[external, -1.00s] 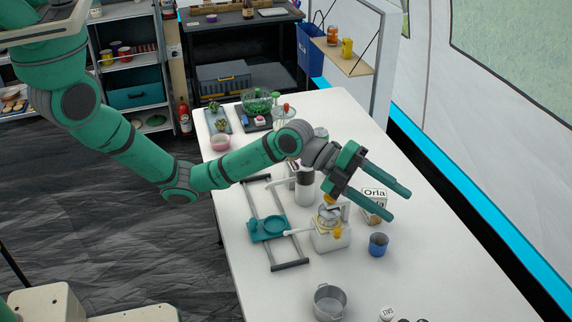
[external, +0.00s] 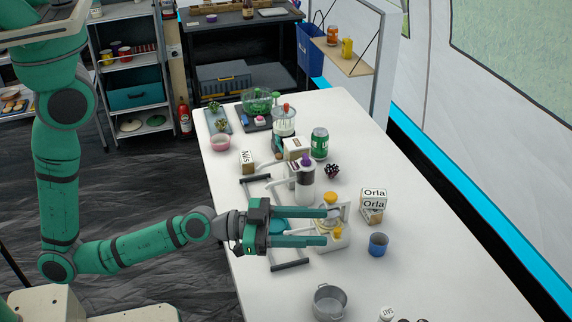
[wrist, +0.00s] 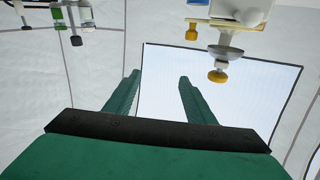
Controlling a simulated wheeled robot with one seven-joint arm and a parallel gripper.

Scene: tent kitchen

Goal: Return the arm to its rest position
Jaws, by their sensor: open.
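My green arm is bent low on the left side of the external view. My gripper (external: 325,236) points to the right over the near-left part of the white table (external: 275,300). Its two long green fingers are apart with nothing between them. In the wrist view both fingers of my gripper (wrist: 157,80) show spread and empty against the bright tent wall.
A grey pot (external: 330,302) and a blue cup (external: 378,244) stand on the near table. Dark floor (external: 120,195) lies open left of the table.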

